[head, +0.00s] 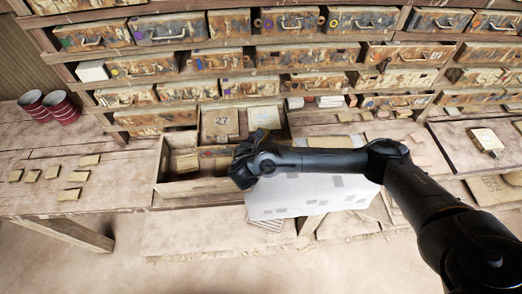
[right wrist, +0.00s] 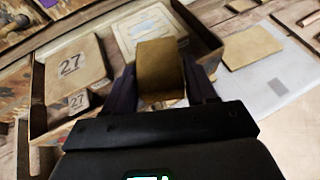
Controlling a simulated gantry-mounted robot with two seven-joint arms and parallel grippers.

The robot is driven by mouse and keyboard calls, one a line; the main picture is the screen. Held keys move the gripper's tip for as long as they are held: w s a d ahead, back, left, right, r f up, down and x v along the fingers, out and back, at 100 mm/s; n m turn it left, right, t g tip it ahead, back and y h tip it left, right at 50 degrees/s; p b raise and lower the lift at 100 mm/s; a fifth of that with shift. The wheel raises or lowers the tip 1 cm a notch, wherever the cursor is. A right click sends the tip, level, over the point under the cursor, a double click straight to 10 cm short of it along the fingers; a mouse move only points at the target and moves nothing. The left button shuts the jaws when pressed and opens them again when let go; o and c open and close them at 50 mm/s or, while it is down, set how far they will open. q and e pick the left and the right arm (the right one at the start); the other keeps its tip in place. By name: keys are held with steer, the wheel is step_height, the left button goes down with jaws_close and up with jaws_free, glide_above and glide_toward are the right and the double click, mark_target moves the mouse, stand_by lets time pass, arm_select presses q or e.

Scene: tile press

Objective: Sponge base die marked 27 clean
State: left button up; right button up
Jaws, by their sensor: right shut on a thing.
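The die marked 27 (head: 222,122) is a tan block in an open wooden drawer; in the right wrist view it (right wrist: 78,62) lies at the left, with a second 27 on its lower side. My right gripper (head: 243,165) is over the drawer's right part, to the right of and nearer than the die. In the right wrist view the gripper (right wrist: 162,88) is shut on a brown-tan block that looks like a sponge (right wrist: 160,65), held apart from the die. The sponge is hidden in the head view. My left gripper is not in view.
The drawer (head: 205,187) also holds a pale printed block (right wrist: 148,28) beside the die. A white sheet (head: 310,197) lies to the right, partly under my arm. Racks of worn drawers stand behind. Small tan tiles (head: 70,194) and red cups (head: 62,106) are at left.

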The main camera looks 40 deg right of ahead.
steer(key=w+d+b, duration=0.1)
steer(key=w, duration=0.1)
steer(key=w+d+b, duration=0.3)
steer(key=w+b, duration=0.1)
steer(key=shift+w+d+f, duration=0.25)
steer(key=shift+w+f, duration=0.05)
steer(key=shift+f, duration=0.05)
steer(key=shift+w+d+f+b, duration=0.1)
steer(key=shift+w+b, duration=0.15)
steer(key=shift+b, duration=0.15)
steer(key=shift+f+b, duration=0.55)
steer(key=shift+f, duration=0.25)
steer(key=shift+s, duration=0.1)
steer(key=shift+f, duration=0.1)
steer(key=shift+f, duration=0.35)
steer(key=shift+b, duration=0.3)
